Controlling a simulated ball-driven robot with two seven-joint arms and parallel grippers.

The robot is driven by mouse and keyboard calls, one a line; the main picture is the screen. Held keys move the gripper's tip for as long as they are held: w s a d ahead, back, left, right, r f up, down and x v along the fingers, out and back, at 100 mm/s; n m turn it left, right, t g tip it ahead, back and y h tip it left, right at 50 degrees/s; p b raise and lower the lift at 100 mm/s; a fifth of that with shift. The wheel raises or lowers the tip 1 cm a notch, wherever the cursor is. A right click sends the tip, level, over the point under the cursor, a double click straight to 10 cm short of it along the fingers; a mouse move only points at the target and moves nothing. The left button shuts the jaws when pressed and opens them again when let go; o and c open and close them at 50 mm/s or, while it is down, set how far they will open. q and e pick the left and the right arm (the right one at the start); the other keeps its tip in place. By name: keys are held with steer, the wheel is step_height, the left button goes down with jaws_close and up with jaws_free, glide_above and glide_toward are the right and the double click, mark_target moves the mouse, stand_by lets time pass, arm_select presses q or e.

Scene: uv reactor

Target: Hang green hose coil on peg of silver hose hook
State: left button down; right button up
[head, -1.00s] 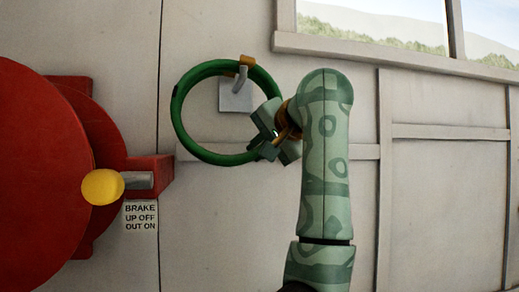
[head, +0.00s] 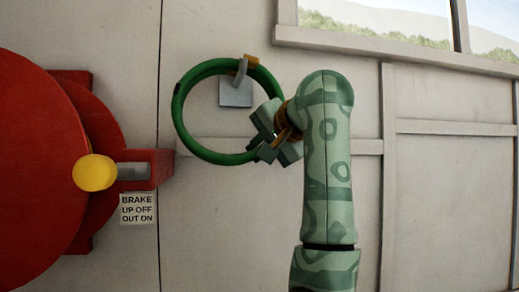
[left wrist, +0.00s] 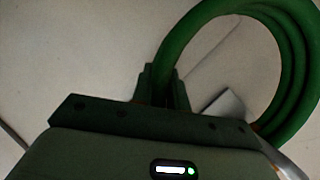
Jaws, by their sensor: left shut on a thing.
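The green hose coil (head: 177,115) hangs upright in front of the wall as a ring with an ochre band at its top right. My left gripper (head: 268,146) is shut on the coil's lower right side. The silver hose hook (head: 236,93) is a square plate on the wall with a curved peg (head: 241,70). The peg crosses in front of the coil's top, beside the band; I cannot tell if the coil's weight rests on it. In the left wrist view the coil (left wrist: 294,50) runs down between the fingers (left wrist: 165,88). My right gripper is not in view.
At the left is a large red wheel (head: 30,170) with a yellow-knobbed lever (head: 95,172) and a brake sign (head: 138,208). A window frame (head: 360,42) is at the upper right. The pale wall below the coil is clear.

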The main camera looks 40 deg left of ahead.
arm_select(q)
steer(key=c, duration=1.3)
jaws_free()
steer(key=shift+w+f, duration=0.3)
steer(key=shift+f, duration=0.15)
steer(key=shift+w, duration=0.1)
steer(key=shift+s+r, duration=0.2)
steer(key=p+v, duration=0.6)
steer(key=v, duration=1)
steer(key=shift+r+p, duration=0.15)
steer(key=shift+p, duration=0.15)
